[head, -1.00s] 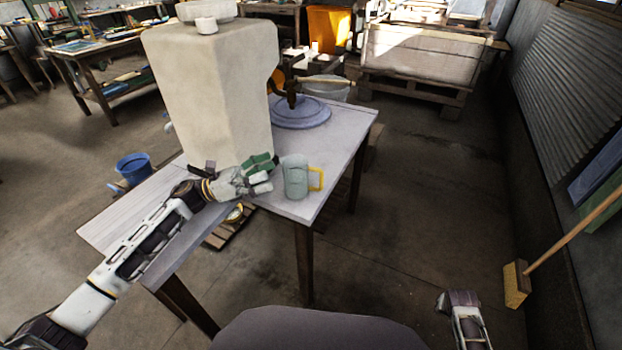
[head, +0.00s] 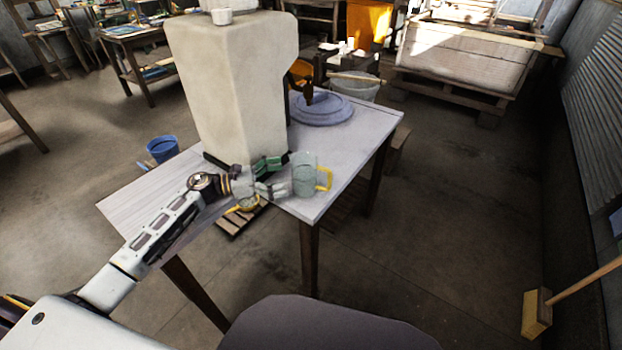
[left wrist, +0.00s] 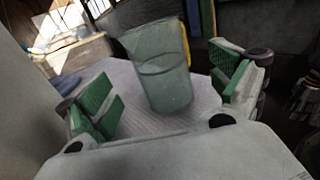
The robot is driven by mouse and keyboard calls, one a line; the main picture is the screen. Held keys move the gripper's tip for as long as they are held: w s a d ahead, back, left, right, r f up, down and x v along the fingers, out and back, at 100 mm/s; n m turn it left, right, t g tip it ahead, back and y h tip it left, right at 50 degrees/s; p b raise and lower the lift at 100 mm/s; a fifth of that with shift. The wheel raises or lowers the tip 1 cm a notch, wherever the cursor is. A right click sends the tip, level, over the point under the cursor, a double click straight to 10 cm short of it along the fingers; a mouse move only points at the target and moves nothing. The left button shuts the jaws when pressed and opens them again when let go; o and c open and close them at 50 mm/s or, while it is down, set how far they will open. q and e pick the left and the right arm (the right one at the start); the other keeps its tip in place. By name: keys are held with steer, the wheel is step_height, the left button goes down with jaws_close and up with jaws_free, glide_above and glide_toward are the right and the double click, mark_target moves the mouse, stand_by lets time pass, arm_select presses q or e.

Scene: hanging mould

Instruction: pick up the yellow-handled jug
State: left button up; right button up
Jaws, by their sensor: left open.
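The jug (head: 304,176) is a translucent grey-green vessel with a yellow handle (head: 325,179) on its right side. It stands upright on the grey table (head: 345,158), near the front edge. My left gripper (head: 279,177) is just left of the jug, with its jaws apart. In the left wrist view the jug (left wrist: 163,78) shows between the green-padded fingers of the open gripper (left wrist: 165,98), and its handle (left wrist: 186,45) is partly hidden behind it at the right. I cannot tell whether a finger touches the jug. My right gripper is out of view.
A tall cream block (head: 240,90) stands on the table just behind and left of my left gripper. A blue round plate (head: 322,110) lies farther back. A blue bucket (head: 162,149) is on the floor at left. The table's right part is clear.

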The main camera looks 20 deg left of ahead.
mark_target(301, 170)
arm_select(q)
steer(key=shift+d, duration=0.1)
steer(key=shift+x, duration=1.1)
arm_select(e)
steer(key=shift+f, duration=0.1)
arm_select(q)
steer(key=shift+r+x, duration=0.15)
steer(key=shift+x, duration=0.9)
steer(key=shift+r+x, duration=0.2)
steer(key=shift+x, duration=0.8)
steer(key=shift+w+d, duration=0.3)
steer(key=shift+d, duration=0.1)
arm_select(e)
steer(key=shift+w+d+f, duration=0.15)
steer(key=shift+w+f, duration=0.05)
arm_select(q)
steer(key=shift+f, duration=0.1)
